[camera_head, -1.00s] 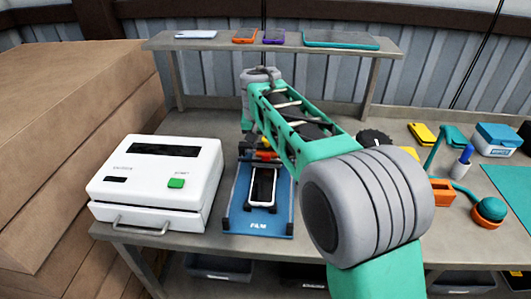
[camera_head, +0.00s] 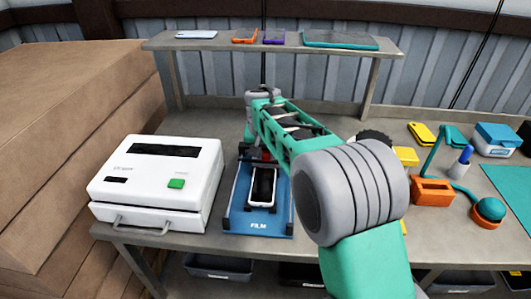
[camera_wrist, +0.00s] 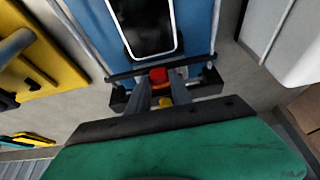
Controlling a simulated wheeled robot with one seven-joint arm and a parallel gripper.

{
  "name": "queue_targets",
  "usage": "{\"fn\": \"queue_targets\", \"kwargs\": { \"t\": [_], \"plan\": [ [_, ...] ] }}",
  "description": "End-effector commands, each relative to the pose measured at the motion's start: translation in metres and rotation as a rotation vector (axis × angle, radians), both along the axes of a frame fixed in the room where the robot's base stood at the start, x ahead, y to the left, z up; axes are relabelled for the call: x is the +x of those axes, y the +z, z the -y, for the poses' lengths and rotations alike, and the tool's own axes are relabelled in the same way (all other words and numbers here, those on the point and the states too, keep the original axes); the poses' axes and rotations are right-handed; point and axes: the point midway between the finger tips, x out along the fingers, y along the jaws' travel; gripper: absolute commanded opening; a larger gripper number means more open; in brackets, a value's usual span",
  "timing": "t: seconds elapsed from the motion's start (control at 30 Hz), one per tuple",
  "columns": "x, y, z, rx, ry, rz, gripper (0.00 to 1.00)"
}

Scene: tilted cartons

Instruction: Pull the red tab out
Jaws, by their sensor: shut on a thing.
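The red tab (camera_wrist: 158,75) shows in the wrist view at the end of the blue film tray, between my fingertips. My gripper (camera_wrist: 157,84) is shut on it. In the head view a small patch of red (camera_head: 265,156) shows at the tray's far end, and my arm hides most of the grip. The blue tray (camera_head: 257,226), marked FILM, lies on the bench. A white-framed phone with a dark screen (camera_head: 262,187) lies on it, and it also shows in the wrist view (camera_wrist: 143,25). A dark crossbar (camera_wrist: 125,74) runs beside the tab.
A white machine (camera_head: 155,180) with a green button stands close left of the tray. An orange holder (camera_head: 432,190), yellow pieces and a teal stand (camera_head: 488,209) are to the right. A shelf (camera_head: 270,42) with several phones spans the back.

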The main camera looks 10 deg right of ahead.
Motion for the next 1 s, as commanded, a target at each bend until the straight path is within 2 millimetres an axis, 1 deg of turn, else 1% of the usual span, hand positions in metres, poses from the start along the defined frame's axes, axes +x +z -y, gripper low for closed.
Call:
{"fn": "queue_targets", "kwargs": {
  "t": [0.03,0.2,1.0],
  "plan": [
    [0.0000,0.0001,0.0000,0.000,0.000,0.000,0.14],
    [0.0000,0.0002,-0.0001,0.000,0.000,0.000,0.00],
    [0.0002,0.0006,-0.0003,0.001,0.000,0.001,0.00]
  ]
}}
